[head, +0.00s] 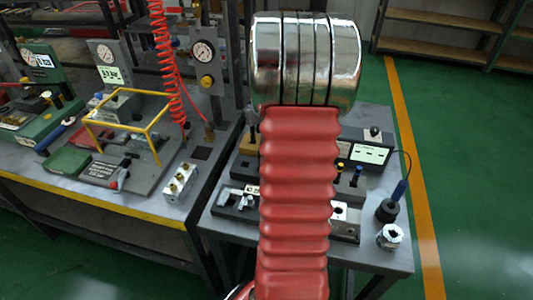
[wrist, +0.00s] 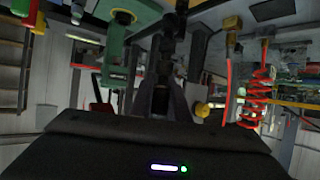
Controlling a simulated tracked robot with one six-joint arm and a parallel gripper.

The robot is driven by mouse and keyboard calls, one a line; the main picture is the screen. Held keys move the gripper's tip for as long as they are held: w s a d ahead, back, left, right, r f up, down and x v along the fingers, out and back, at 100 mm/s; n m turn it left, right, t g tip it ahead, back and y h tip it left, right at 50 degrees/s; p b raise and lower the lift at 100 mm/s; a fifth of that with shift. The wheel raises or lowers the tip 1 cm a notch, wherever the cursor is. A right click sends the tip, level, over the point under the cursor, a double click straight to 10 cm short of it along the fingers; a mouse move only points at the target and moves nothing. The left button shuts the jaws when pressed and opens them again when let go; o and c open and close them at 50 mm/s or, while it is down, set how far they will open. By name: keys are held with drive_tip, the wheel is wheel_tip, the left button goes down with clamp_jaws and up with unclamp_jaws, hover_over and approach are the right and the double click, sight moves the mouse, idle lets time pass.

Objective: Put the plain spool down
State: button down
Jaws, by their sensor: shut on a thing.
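In the wrist view my gripper (wrist: 160,88) shows dark against a cluttered background. Its fingers are close together, shut on a narrow dark piece, the plain spool (wrist: 160,101). The spool is too dark and small to make out its surface or ends. In the head view my red, ribbed arm with its chrome joint fills the middle and hides the gripper and spool. I cannot tell how high the spool is or whether it touches anything.
A small grey table (head: 365,258) holds a silver block (head: 345,222), a black cylinder (head: 387,211), a metal fitting (head: 390,237) and a display box (head: 370,153). The left bench carries a yellow frame (head: 157,130), a silver block (head: 180,183) and a red coiled hose (head: 167,60).

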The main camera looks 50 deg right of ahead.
drive_tip(key=s+d, duration=0.2)
drive_tip(key=shift+d+r, duration=0.2)
drive_tip(key=shift+d, duration=0.15)
drive_tip(key=shift+f, duration=0.1)
drive_tip(key=shift+f, duration=3.05)
drive_tip(key=shift+f, duration=1.85)
drive_tip(key=shift+f, duration=0.15)
drive_tip(key=c, duration=2)
unclamp_jaws()
